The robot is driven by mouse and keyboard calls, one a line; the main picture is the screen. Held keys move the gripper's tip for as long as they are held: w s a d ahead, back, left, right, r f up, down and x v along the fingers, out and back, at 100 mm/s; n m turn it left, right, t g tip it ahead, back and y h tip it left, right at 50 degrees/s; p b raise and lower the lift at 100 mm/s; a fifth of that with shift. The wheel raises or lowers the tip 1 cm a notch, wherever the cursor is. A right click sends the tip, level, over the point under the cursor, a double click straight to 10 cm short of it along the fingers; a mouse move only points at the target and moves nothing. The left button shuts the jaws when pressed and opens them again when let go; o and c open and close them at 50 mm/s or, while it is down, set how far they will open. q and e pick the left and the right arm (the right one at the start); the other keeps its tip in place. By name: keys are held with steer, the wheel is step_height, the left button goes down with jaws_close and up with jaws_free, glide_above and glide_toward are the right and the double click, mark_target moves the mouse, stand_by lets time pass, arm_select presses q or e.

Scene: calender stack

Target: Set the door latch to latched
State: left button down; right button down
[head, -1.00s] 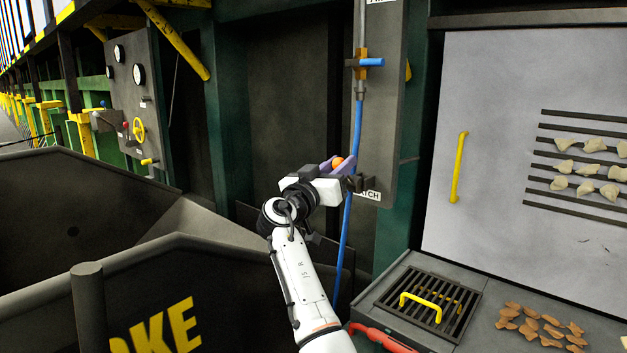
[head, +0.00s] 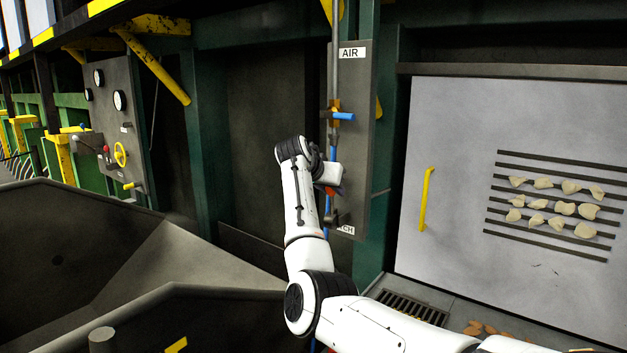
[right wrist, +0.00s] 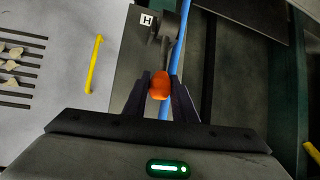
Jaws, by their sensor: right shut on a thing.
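The door latch is a short lever with an orange knob, mounted on a dark grey panel (head: 352,130) beside a partly covered label ending in "CH". In the right wrist view the orange knob (right wrist: 160,86) sits between the two dark fingers of my right gripper (right wrist: 160,95). The lever runs from the knob to a dark round pivot (right wrist: 168,24). In the head view my right gripper (head: 333,184) is shut on the knob and partly hides it. The lever stands roughly upright above its pivot (head: 332,217). My left gripper is out of view.
A blue hose (right wrist: 182,60) runs close beside the lever. A blue-handled air valve (head: 343,116) sits above on the same panel. A pale door (head: 460,140) with a yellow handle (head: 426,200) stands to the right. A dark bin (head: 70,230) is at left.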

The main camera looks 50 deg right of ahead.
steer(key=shift+d+r+y, duration=0.15)
steer(key=shift+d+y, duration=0.15)
steer(key=shift+d, duration=0.1)
steer(key=c, duration=1.6)
jaws_free()
steer(key=shift+c, duration=0.2)
steer(key=shift+o, duration=0.9)
steer(key=shift+a, duration=0.2)
steer(key=b+v, duration=0.1)
steer(key=v, duration=0.9)
steer(key=shift+d, duration=0.15)
